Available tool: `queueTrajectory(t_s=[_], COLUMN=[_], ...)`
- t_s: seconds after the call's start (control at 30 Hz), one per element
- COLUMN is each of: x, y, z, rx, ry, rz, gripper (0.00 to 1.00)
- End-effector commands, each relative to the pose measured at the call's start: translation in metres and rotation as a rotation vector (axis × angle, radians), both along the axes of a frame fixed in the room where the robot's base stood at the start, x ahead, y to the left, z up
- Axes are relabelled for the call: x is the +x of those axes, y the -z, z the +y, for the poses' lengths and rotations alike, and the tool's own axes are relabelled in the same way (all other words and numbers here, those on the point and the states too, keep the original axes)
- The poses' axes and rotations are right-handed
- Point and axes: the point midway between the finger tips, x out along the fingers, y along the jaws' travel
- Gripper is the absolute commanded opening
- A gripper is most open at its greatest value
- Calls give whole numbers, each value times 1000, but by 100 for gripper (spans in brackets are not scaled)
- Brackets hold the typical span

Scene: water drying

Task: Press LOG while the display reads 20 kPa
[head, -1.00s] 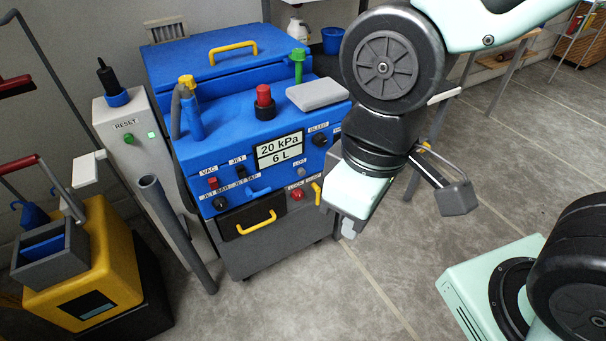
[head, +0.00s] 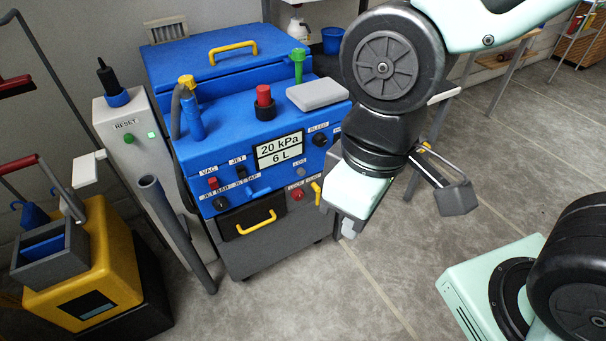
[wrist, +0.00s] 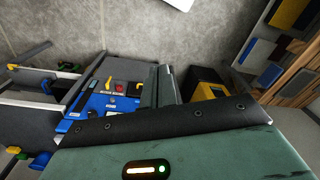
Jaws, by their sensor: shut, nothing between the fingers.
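The blue machine (head: 215,140) stands left of centre in the head view. Its display (head: 279,150) reads 20 kPa over 6 L. The LOG button (head: 300,171) is a small grey knob on the front panel, below and right of the display, under its LOG label. My gripper (head: 348,232) hangs at the front right of the machine, to the right of and lower than the button, apart from it. Its fingers are shut and empty. The wrist view shows the machine (wrist: 98,100) turned sideways, partly hidden behind my gripper; I cannot make out the button there.
The panel also has a red button (head: 297,195), a yellow handle (head: 257,222) and a BLEED knob (head: 319,140). A grey RESET post (head: 127,140) and a yellow cart (head: 85,260) stand to the left. Grey floor is clear in front.

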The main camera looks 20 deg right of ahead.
Motion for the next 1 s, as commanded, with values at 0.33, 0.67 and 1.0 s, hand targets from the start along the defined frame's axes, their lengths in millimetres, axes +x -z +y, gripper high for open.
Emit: queueTrajectory(t_s=[0.33,0.67,1.0], x=[0,7,101], y=[0,9,106], z=[0,0,-3], rx=[0,4,115], ry=[0,23,322], rz=[0,-4,-80], gripper=[0,0,0])
